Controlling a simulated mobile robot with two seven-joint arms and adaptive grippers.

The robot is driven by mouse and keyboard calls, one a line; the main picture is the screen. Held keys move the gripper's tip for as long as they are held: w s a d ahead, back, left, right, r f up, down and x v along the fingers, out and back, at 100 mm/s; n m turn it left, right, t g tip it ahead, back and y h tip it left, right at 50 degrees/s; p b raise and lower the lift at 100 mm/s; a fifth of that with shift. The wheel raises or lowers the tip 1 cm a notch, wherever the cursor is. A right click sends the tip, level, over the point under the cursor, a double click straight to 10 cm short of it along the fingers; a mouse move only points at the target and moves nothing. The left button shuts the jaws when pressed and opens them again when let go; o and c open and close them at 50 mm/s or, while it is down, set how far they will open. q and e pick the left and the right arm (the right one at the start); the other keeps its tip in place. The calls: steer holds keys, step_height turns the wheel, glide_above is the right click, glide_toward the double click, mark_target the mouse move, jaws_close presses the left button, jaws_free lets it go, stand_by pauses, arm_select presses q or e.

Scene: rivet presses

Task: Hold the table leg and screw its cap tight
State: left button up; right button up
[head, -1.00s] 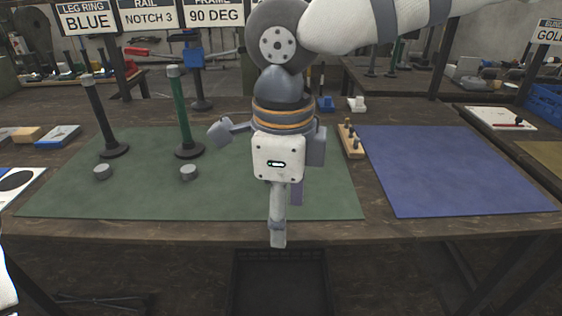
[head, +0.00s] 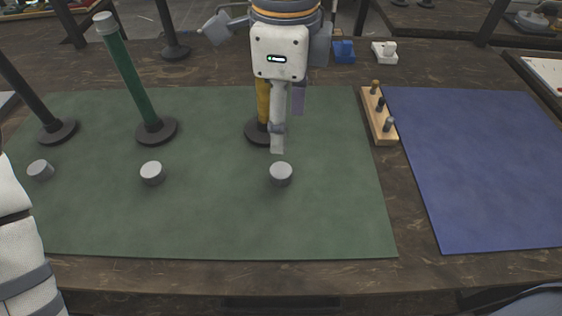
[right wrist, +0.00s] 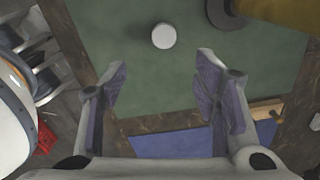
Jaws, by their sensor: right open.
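Three table legs stand upright on round dark bases on the green mat: a black leg (head: 28,92), a green leg (head: 130,82) with a grey top, and a yellow leg (head: 263,100) partly hidden behind my right gripper. A loose grey cap lies before each: a left cap (head: 41,170), a middle cap (head: 152,173) and a right cap (head: 281,173). My right gripper (head: 287,130) is open and empty, pointing down above the right cap. In the right wrist view this cap (right wrist: 164,36) lies beyond the parted fingertips (right wrist: 160,75). My left gripper is out of view.
The green mat (head: 220,220) has clear room in front. A wooden block with pegs (head: 378,115) stands at its right edge, beside an empty blue mat (head: 480,160). A blue block (head: 343,51) and a white block (head: 384,52) sit behind. Another dark leg (head: 168,30) stands at the back.

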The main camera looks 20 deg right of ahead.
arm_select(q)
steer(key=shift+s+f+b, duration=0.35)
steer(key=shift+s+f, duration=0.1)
arm_select(e)
glide_above(283, 170)
steer(key=f, duration=0.7)
steer(key=shift+s+a, duration=0.1)
steer(key=shift+s, duration=0.2)
steer(key=f, duration=0.5)
steer(key=shift+w+f+b, duration=0.1)
steer(key=shift+w+b, duration=0.2)
steer(key=shift+b, duration=0.05)
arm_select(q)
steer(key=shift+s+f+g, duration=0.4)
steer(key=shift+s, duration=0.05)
arm_select(e)
steer(key=shift+c, duration=0.3)
steer(key=c, duration=0.8)
